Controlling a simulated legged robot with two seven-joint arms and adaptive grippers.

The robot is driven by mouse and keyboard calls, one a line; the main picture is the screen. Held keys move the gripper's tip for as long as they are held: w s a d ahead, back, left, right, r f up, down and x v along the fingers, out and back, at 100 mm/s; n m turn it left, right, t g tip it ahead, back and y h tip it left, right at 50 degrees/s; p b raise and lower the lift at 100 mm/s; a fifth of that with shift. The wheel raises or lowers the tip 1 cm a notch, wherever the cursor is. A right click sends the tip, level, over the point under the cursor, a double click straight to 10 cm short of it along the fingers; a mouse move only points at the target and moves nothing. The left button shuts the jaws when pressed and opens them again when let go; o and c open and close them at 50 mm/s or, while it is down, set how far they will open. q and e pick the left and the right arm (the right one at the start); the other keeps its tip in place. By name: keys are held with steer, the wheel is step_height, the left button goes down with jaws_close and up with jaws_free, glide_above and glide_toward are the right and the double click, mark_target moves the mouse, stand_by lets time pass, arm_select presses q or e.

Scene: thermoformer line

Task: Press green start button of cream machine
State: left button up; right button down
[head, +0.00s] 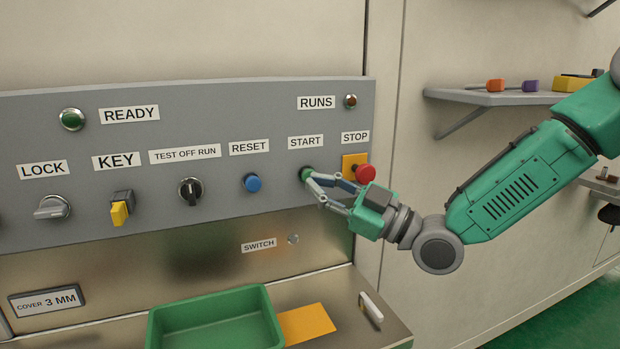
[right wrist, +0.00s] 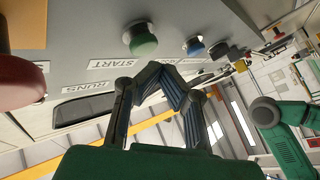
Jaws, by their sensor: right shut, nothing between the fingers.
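The green START button (head: 306,173) sits on the grey control panel (head: 330,215), under its START label (head: 306,141). My right gripper (head: 312,183) is shut and empty, with its fingertips right at the button and partly overlapping it. In the right wrist view the green button (right wrist: 142,42) shows just beyond the fingertips of my right gripper (right wrist: 164,76), slightly left of them. I cannot tell whether they touch. My left gripper is not in view.
The blue RESET button (head: 252,183), black TEST OFF RUN knob (head: 190,190), yellow KEY switch (head: 121,211) and grey LOCK knob (head: 52,207) line the panel to the left. Below are a green tray (head: 215,301) and an orange sheet (head: 306,324). A wall shelf (head: 500,97) is at right.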

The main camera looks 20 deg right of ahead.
steer(key=shift+s+a, duration=0.1)
steer(key=shift+s, duration=2.4)
